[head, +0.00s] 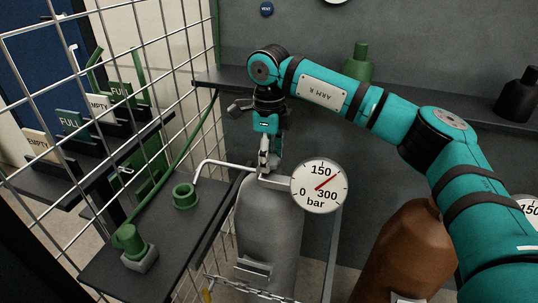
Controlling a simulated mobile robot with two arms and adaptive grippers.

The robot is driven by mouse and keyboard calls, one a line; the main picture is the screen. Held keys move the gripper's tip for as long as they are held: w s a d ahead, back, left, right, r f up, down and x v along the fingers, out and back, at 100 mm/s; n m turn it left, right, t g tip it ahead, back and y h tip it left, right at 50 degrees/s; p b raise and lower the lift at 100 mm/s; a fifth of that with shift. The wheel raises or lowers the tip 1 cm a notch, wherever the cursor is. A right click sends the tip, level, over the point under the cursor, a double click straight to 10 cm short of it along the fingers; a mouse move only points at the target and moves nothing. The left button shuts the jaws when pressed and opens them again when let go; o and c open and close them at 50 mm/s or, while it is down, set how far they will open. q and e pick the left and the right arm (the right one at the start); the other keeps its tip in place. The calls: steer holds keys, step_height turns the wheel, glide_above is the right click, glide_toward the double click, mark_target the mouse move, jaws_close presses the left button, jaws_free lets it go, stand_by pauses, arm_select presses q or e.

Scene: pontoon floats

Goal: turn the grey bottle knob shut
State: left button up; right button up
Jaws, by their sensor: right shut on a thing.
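The grey bottle (268,225) stands upright in a frame at the middle. My right gripper (264,168) points down at the bottle's top and is shut on the knob there. The knob itself is mostly hidden by the fingers. A round white gauge (319,187) marked in bar sits just right of the bottle's neck. Its red needle points up and right, between 150 and 300. My left gripper is not in view.
A brown bottle (398,255) stands to the right, under my right arm. A bent pale pipe (222,163) runs left from the bottle's neck. A shelf with green fittings (185,196) and a wire mesh wall are at left. A chain (250,286) crosses the bottle's front.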

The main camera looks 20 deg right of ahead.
steer(key=shift+m, duration=0.3)
steer(key=m, duration=0.9)
steer(key=shift+m, duration=0.4)
steer(key=m, duration=0.3)
steer(key=shift+m, duration=0.4)
steer(key=m, duration=0.6)
steer(key=shift+r+b, duration=0.1)
steer(key=shift+b, duration=0.25)
steer(key=m, duration=0.6)
steer(key=shift+m, duration=0.3)
steer(key=o, duration=1.2)
steer(key=shift+c, duration=0.2)
